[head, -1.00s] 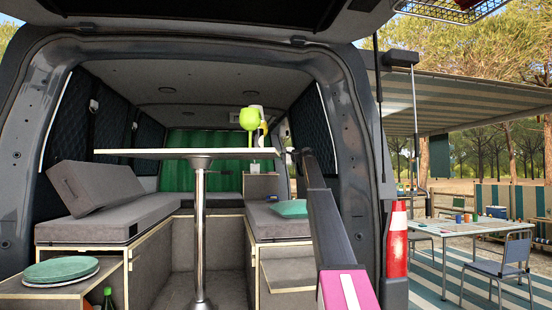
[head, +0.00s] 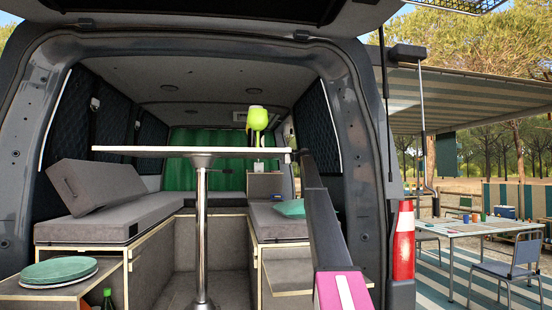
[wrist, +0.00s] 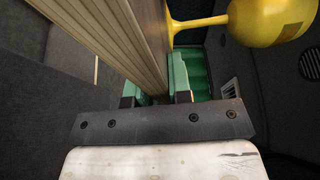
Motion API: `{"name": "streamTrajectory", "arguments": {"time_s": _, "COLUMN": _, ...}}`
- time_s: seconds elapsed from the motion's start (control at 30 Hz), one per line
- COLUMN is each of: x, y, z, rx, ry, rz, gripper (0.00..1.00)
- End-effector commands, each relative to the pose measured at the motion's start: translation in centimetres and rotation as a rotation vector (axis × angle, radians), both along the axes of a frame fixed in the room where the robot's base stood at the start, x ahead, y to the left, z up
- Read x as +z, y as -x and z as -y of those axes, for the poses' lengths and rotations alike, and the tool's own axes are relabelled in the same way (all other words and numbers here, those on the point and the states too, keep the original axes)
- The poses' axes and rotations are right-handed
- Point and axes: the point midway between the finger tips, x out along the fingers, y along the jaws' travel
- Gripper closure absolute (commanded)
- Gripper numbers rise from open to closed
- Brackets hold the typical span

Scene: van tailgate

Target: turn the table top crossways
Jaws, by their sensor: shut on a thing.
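The table top (head: 150,151) is a thin pale slab seen almost edge-on in the head view. It sits level on a chrome post (head: 202,235) between the benches. My gripper (head: 297,155) is at its right end. In the wrist view, my gripper (wrist: 155,97) is shut on the table top, whose ribbed beige edge (wrist: 107,35) runs away to the upper left. A yellow-green goblet (head: 257,118) stands upright on the table top near the gripped end. It also shows in the wrist view (wrist: 268,20), close to the fingers.
Grey benches flank the table; a tilted cushion (head: 97,185) lies on the left one, a green cushion (head: 291,208) on the right. Stacked plates (head: 58,270) sit front left.

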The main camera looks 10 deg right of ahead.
Motion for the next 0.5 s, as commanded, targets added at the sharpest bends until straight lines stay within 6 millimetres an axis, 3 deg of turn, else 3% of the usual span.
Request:
{"name": "streamTrajectory", "arguments": {"time_s": 0.03, "x": -0.06, "y": 0.03, "z": -0.06, "rx": 0.000, "ry": 0.000, "rz": -0.001, "gripper": 1.00}}
{"name": "streamTrajectory", "arguments": {"time_s": 0.07, "x": -0.06, "y": 0.03, "z": -0.06, "rx": 0.000, "ry": 0.000, "rz": -0.001, "gripper": 0.71}}
{"name": "streamTrajectory", "arguments": {"time_s": 0.1, "x": -0.07, "y": 0.03, "z": -0.05, "rx": 0.000, "ry": 0.000, "rz": -0.001, "gripper": 0.58}}
{"name": "streamTrajectory", "arguments": {"time_s": 0.5, "x": -0.03, "y": 0.18, "z": 0.27, "rx": -0.001, "ry": 0.000, "rz": 0.000, "gripper": 0.55}}
